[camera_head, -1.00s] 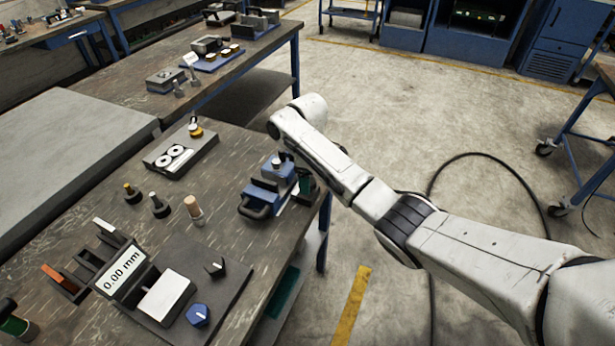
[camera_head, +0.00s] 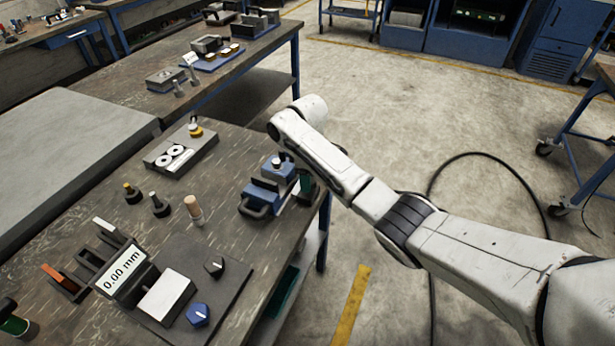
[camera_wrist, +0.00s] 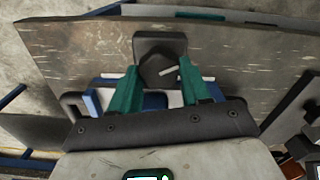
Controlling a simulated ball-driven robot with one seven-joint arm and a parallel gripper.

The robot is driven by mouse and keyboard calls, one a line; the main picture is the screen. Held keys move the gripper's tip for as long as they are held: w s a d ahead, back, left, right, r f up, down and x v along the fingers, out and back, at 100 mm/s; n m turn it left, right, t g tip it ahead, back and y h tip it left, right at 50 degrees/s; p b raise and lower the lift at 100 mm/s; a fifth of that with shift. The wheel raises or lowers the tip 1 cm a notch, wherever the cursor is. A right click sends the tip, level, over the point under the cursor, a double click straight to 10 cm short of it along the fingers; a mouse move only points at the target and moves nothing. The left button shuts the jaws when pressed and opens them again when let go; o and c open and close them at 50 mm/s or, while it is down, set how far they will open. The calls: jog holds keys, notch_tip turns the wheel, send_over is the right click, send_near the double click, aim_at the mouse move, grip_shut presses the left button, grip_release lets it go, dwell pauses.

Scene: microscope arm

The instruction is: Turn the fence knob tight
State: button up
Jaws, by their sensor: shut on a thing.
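In the wrist view, a dark rounded knob (camera_wrist: 153,72) with a pale pointer line sits on a dark block (camera_wrist: 148,44). It appears to be the fence knob. My gripper (camera_wrist: 158,68) has teal fingers on either side of the knob and is shut on it. My arm hides most of the gripper and the held knob there.
A grey plate (camera_head: 235,300) at the front carries a dark knob (camera_head: 214,267), a blue knob (camera_head: 198,314) and a white block (camera_head: 166,296). A display (camera_head: 122,271) reads 0.00 mm. Several small posts stand left of the fixture.

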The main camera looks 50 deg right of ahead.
jog(key=shift+r+m, duration=0.1)
jog(key=shift+m, duration=0.2)
jog(key=shift+m+p, duration=1.05)
jog(key=shift+m, duration=0.15)
jog(key=shift+m+p, duration=0.8)
jog(key=shift+m, duration=1.5)
jog(key=shift+d, duration=0.1)
jog(key=o, duration=1.1)
jog(key=shift+c, duration=0.2)
notch_tip(320, 180, up, 11)
jog(key=shift+b, duration=0.4)
jog(key=shift+f, duration=0.2)
